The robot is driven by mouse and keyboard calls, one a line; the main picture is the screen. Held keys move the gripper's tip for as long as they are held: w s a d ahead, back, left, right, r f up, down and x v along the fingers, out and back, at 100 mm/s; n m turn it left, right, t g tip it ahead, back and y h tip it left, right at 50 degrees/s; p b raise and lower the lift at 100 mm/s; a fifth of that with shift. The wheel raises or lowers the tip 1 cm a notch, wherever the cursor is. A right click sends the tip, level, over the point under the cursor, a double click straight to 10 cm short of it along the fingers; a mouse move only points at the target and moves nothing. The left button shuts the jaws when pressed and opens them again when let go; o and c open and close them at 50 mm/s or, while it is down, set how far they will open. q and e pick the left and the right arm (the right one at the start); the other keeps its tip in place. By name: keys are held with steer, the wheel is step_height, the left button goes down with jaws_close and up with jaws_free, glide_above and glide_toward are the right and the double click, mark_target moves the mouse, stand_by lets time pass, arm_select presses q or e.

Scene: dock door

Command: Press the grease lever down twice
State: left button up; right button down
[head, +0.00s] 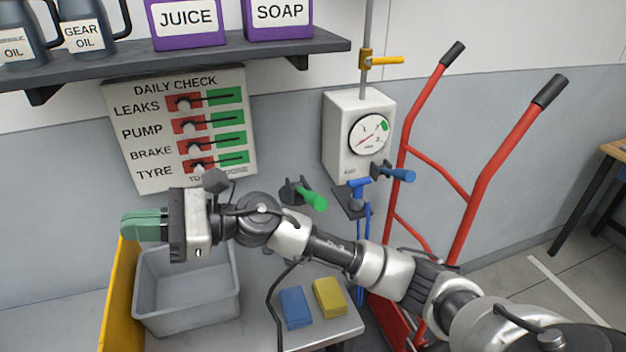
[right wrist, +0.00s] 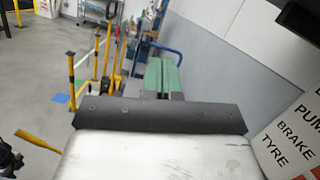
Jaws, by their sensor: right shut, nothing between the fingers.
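A lever with a green handle (head: 312,199) sits on a dark wall mount, its handle sloping down to the right. A lever with a blue handle (head: 398,174) sticks out to the right below the white gauge box (head: 343,150). No label readable here tells me which lever is the grease lever. My right gripper (head: 128,226) has green fingers, shut and empty, pointing left above the grey bin, well left of both levers. The fingers also show shut in the right wrist view (right wrist: 161,76). My left gripper is out of view.
The daily check board (head: 185,130) is behind my right wrist. A red hand truck (head: 490,165) stands at right. A shelf (head: 200,62) overhangs the board.

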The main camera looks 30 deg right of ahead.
steer(key=w+d+f+n+g+h, duration=0.3)
steer(key=w+d+n+g+h, duration=0.15)
steer(key=d+n+h, duration=0.7)
steer(key=d+r+n+h, duration=0.1)
steer(key=d+r+h, duration=0.2)
steer(key=d, duration=0.3)
steer(key=w+d+r+n+h, duration=0.1)
steer(key=d+r+h, duration=0.1)
steer(key=d, duration=0.4)
steer(key=w+d+r+n+t+h, duration=0.1)
steer(key=d+r+h, duration=0.2)
steer(key=d+h, duration=0.2)
steer(key=shift+d+r, duration=0.35)
steer(key=shift+d, duration=0.6)
steer(key=shift+f, duration=0.15)
